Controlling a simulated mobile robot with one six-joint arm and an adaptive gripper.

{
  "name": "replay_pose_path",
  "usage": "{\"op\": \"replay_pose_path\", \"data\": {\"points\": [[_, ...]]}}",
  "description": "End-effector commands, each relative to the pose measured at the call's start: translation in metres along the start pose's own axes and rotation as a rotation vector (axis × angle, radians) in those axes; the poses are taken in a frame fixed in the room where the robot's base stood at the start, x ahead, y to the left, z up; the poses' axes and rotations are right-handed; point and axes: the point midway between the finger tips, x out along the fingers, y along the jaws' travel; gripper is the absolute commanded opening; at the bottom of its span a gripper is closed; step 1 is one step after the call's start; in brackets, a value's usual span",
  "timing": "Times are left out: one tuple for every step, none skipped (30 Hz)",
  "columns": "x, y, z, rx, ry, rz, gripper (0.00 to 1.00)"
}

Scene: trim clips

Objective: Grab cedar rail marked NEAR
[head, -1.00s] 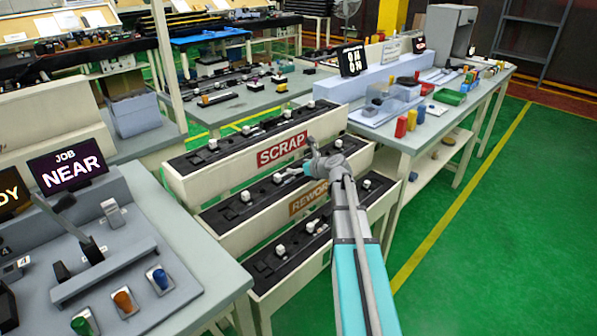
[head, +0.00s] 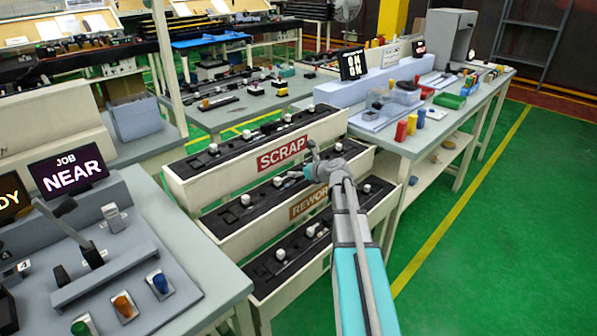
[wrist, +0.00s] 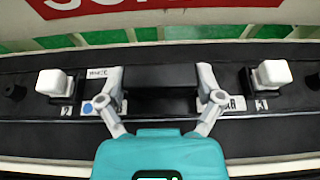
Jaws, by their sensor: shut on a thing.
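The JOB sign (head: 67,172) in the head view reads NEAR. My gripper (wrist: 160,98) is low over the middle black-topped tray (wrist: 25,125), under the red SCRAP panel (wrist: 150,5). Its two grey fingers stand wide apart on either side of a dark block (wrist: 160,102) and are shut on it. White labels sit beside both fingers; their lettering is partly covered. In the head view my gripper (head: 313,163) is small and its fingers are hard to make out. I cannot make out a rail that is plainly cedar or marked NEAR.
White-capped posts (wrist: 55,83) (wrist: 271,73), by labels 2 and 3, flank the gripper. The REWORK panel (head: 309,202) fronts the middle tray, with another tray (head: 290,258) below. A bench with coloured bins (head: 402,130) stands at right. Green floor (head: 490,250) is clear.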

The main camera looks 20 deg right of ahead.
Motion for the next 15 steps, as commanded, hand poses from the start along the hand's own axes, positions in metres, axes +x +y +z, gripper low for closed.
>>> {"op": "replay_pose_path", "data": {"points": [[-0.001,0.000,0.003,0.001,-0.001,0.000,0.24],[-0.002,0.000,0.005,0.001,-0.001,0.000,0.24],[-0.003,0.000,0.006,0.001,-0.001,0.000,0.24],[-0.003,0.000,0.008,0.001,-0.001,0.000,0.24],[-0.004,0.000,0.010,0.001,-0.001,0.000,0.24],[-0.005,0.000,0.013,0.001,-0.001,0.000,0.24],[-0.006,0.000,0.015,0.001,-0.001,0.000,0.24],[-0.007,0.000,0.017,0.001,-0.001,0.000,0.24],[-0.008,0.000,0.020,0.001,-0.001,0.000,0.24],[-0.009,0.000,0.023,0.001,-0.001,0.000,0.24],[-0.011,0.000,0.025,0.001,-0.001,0.000,0.24],[-0.012,0.000,0.029,0.001,-0.001,0.000,0.24],[-0.013,0.000,0.032,0.001,-0.001,0.000,0.24],[-0.018,0.003,0.034,0.001,-0.001,-0.001,0.24],[-0.024,0.005,0.036,0.001,-0.001,-0.001,0.24]]}}
